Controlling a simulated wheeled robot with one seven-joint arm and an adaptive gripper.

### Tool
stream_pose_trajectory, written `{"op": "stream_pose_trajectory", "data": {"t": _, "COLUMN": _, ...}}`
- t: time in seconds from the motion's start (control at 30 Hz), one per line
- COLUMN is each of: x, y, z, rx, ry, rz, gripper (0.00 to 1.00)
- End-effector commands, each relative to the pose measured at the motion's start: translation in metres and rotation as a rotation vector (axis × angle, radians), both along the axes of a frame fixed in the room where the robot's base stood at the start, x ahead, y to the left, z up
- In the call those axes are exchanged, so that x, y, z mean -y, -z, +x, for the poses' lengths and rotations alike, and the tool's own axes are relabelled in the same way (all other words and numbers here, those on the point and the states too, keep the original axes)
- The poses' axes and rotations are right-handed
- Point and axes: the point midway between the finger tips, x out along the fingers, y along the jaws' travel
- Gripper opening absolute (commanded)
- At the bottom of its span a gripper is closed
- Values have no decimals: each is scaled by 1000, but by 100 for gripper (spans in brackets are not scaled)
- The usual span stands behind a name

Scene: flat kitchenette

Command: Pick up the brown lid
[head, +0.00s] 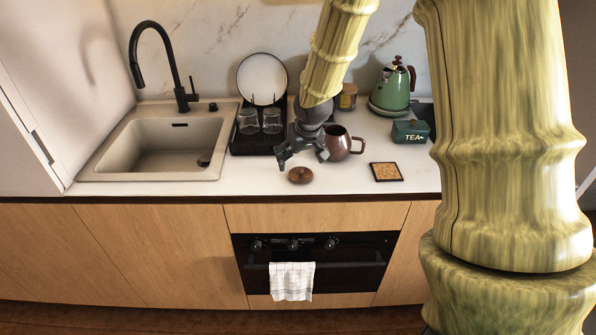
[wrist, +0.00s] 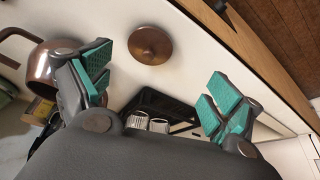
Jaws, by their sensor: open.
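The brown lid (head: 300,175) is a small round disc with a knob, lying on the white counter near its front edge. In the wrist view the lid (wrist: 150,45) lies ahead of my gripper, between the lines of the two fingers and apart from them. My gripper (head: 302,152) is above the counter, just behind the lid in the head view. In the wrist view my gripper (wrist: 158,88) is open, with its teal finger pads wide apart and nothing between them.
A brown mug (head: 338,143) stands right of my gripper, close to it. A black rack (head: 252,143) with glasses and a plate (head: 262,78) is to the left, beside the sink (head: 160,145). A coaster (head: 386,171), a tea box (head: 410,131) and a green kettle (head: 391,90) stand to the right.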

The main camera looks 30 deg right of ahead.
Motion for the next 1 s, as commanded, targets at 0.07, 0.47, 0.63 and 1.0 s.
{"op": "stream_pose_trajectory", "data": {"t": 0.07, "x": 8, "y": -11, "z": 2, "rx": 9, "ry": 9, "rz": -4, "gripper": 92}}
{"op": "stream_pose_trajectory", "data": {"t": 0.47, "x": 23, "y": 9, "z": 7, "rx": 9, "ry": 28, "rz": -8, "gripper": 92}}
{"op": "stream_pose_trajectory", "data": {"t": 0.63, "x": 25, "y": 24, "z": 14, "rx": 11, "ry": 27, "rz": -9, "gripper": 92}}
{"op": "stream_pose_trajectory", "data": {"t": 1.0, "x": 25, "y": 38, "z": 20, "rx": 11, "ry": 25, "rz": -8, "gripper": 92}}
